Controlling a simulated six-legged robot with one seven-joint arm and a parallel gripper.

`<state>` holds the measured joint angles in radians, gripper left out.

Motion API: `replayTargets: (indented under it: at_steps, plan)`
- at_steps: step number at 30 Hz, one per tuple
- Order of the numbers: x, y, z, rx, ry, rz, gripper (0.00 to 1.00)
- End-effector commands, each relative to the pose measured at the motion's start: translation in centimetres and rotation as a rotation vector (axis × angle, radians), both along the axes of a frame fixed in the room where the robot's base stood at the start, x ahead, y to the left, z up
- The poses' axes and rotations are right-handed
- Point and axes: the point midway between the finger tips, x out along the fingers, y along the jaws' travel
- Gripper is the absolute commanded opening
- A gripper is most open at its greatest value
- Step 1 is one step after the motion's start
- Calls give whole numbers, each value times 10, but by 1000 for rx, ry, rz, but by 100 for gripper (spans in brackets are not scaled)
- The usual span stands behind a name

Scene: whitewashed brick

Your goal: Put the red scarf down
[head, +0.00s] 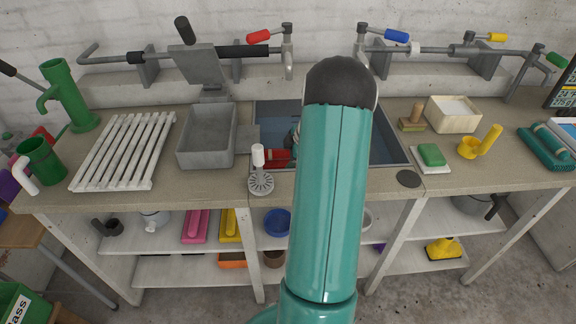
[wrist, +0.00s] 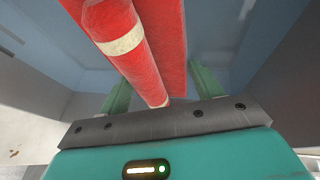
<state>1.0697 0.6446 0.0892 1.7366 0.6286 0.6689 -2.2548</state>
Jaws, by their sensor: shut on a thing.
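The red scarf (wrist: 148,78) is a rolled red bundle with a pale band, filling the middle of the wrist view. My gripper (wrist: 161,88) is shut on it, with a green finger on each side. In the head view a red part of the scarf (head: 279,155) shows at the sink's front left, just left of my arm. My arm hides most of the gripper there. Blue-grey sink walls surround the scarf in the wrist view. I cannot tell whether the scarf touches the sink floor.
The sink (head: 388,145) is set in the worktop. A white-handled brush (head: 260,180) stands at its front left edge. A grey box with a raised lid (head: 207,140) and a white slatted rack (head: 123,150) lie left. A green sponge (head: 431,155) and yellow scoop (head: 470,147) are right.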

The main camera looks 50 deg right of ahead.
Motion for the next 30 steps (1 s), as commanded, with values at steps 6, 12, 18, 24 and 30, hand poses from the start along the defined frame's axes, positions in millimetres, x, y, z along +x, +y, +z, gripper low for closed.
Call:
replayTargets:
  at_steps: [6, 12, 18, 24, 30]
  plan:
    - [3, 1, -26, 3, 1, 2, 31]
    - [5, 1, -46, 0, -1, 2, 32]
    - [4, 1, -46, 0, 0, 2, 74]
    - [4, 1, -46, 0, 0, 2, 88]
    - [3, 1, -44, 0, -1, 2, 88]
